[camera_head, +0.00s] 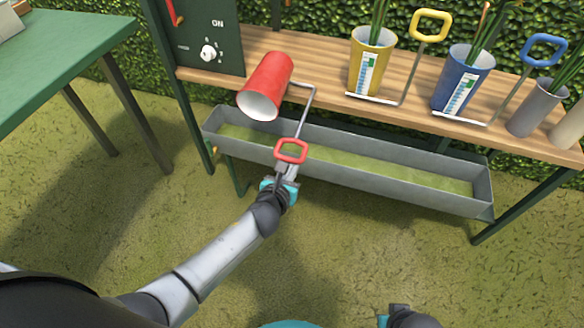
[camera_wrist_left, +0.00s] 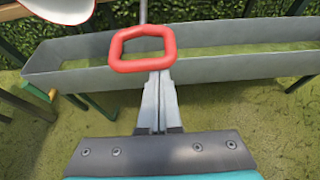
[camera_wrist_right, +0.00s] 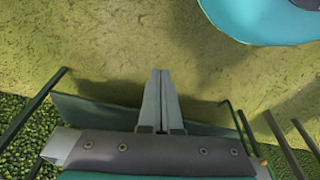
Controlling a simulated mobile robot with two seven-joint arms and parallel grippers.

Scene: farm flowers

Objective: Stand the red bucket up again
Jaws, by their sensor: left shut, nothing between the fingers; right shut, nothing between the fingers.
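The red bucket (camera_head: 270,75) lies tipped over at the left end of the wooden shelf. Its white open mouth faces the front and overhangs the shelf edge; part of it shows in the left wrist view (camera_wrist_left: 68,8). A bent grey rod runs from it to a red loop handle (camera_head: 291,151), which hangs out in front of the trough. My left gripper (camera_head: 286,168) is shut and empty, its fingertips at the lower bar of the loop (camera_wrist_left: 143,66). I cannot tell whether they touch. My right gripper (camera_wrist_right: 160,75) is shut and empty, pointing over bare grass.
A yellow bucket (camera_head: 370,62) and a blue bucket (camera_head: 462,80) stand upright with plants on the shelf (camera_head: 330,75). A grey pot (camera_head: 537,107) stands farther right. A long grey trough (camera_head: 400,172) sits below. A green table (camera_head: 70,50) is at left.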

